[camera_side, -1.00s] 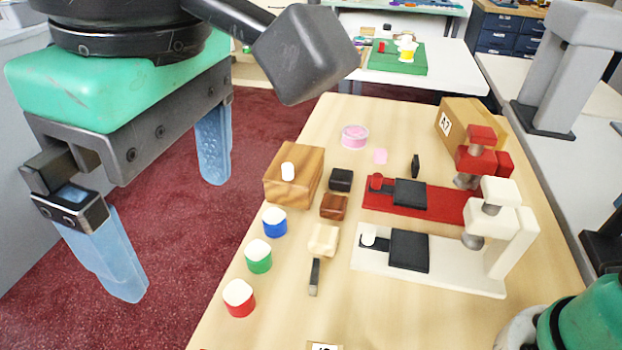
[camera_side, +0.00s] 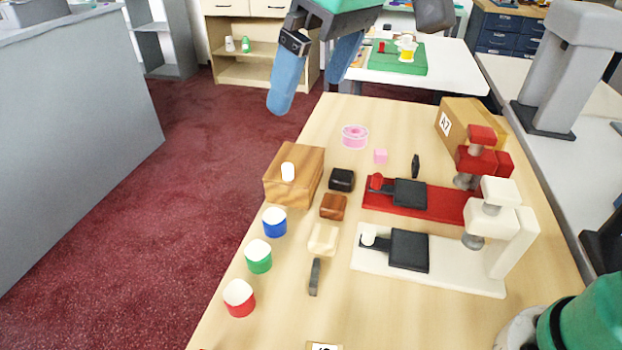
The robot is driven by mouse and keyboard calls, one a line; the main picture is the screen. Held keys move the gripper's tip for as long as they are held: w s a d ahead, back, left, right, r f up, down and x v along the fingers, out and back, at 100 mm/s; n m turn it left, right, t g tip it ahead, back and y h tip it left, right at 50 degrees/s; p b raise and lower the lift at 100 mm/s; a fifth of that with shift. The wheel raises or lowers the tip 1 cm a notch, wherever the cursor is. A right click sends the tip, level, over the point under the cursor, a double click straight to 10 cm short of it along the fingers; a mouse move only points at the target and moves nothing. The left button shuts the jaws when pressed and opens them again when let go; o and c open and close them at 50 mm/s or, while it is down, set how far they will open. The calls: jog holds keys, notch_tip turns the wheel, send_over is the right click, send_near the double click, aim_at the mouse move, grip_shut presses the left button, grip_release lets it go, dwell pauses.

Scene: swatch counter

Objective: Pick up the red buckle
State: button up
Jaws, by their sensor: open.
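My gripper (camera_side: 306,98) hangs at the top of the picture, beyond the far left corner of the wooden table (camera_side: 300,330). Its two blue fingers are apart, with nothing between them. No object in view is clearly a red buckle. A small red piece (camera_side: 376,182) stands at the left end of a red press (camera_side: 440,203), and I cannot tell if it is part of the press. A jar with a red band (camera_side: 239,298) stands at the near left edge. My gripper is well away from these.
A wooden block with a white peg (camera_side: 286,190), blue (camera_side: 274,222) and green (camera_side: 258,256) banded jars line the left edge. Black (camera_side: 341,180), brown (camera_side: 333,206) and cream (camera_side: 323,240) pieces lie mid-table. A white press (camera_side: 480,272) and cardboard box (camera_side: 470,127) stand right.

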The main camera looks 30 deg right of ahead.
jog(key=d+f+m+t, duration=0.2)
jog(key=d+f, duration=0.4)
jog(key=d, duration=0.3)
jog(key=shift+d+f+m+h, duration=0.15)
jog(key=shift+d+m+h, duration=0.05)
jog(key=shift+m+h, duration=0.1)
jog(key=s+d+f, duration=0.1)
jog(key=d+f, duration=0.1)
jog(key=s+d+f+m+t+h, duration=0.1)
jog(key=d+f, duration=0.2)
jog(key=s+d+f+m, duration=0.1)
jog(key=d+f, duration=0.1)
jog(key=shift+s+d+f+t, duration=0.1)
jog(key=shift+d+f+t, duration=0.15)
jog(key=shift+t, duration=0.15)
jog(key=shift+c, duration=0.2)
